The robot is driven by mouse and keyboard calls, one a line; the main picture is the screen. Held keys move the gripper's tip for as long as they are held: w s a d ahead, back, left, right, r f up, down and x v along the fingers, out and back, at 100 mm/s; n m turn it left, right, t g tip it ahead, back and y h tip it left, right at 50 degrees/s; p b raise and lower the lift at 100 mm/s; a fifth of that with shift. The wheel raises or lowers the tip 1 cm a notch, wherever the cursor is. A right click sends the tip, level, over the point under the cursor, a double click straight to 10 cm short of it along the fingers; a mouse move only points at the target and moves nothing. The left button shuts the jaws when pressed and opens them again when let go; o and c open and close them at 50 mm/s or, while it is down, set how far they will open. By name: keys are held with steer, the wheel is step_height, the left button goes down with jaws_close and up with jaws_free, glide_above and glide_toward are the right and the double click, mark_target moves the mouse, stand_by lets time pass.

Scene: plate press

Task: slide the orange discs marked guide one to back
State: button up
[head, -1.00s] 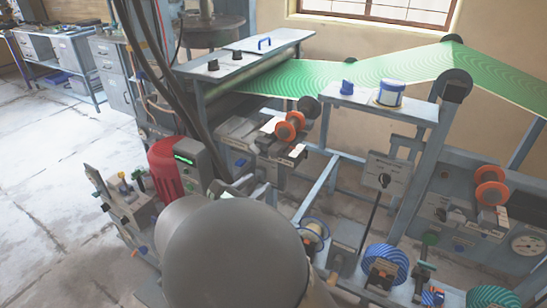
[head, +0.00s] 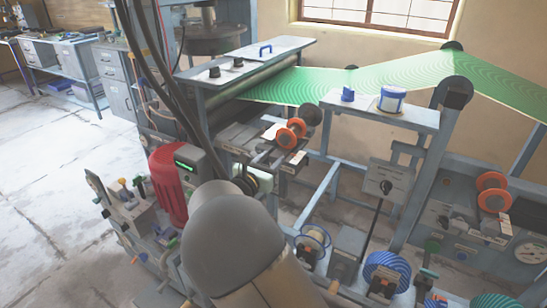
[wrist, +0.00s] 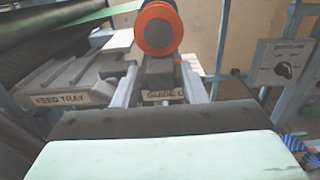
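The orange discs (head: 291,133) sit on a small carriage beside the front roller, under the green web. In the wrist view the discs (wrist: 158,28) are at the top centre, on a grey block between two pale rails. A plate below them, partly cut off from sight, reads "GUIDE" (wrist: 163,96). My gripper (wrist: 155,120) shows as a dark bar and pale body across the bottom of the wrist view, apart from the discs in the picture. Its fingertips cannot be made out.
A feed tray (wrist: 62,99) lies left of the guide. A second pair of orange discs (head: 493,190) is at the far right. The green web (head: 400,75) runs above.

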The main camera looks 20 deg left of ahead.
mark_target(274, 157)
steer(key=shift+x, duration=1.05)
jaws_close()
steer(key=shift+x, duration=0.95)
jaws_free()
steer(key=v, duration=1.7)
steer(key=shift+s, duration=0.15)
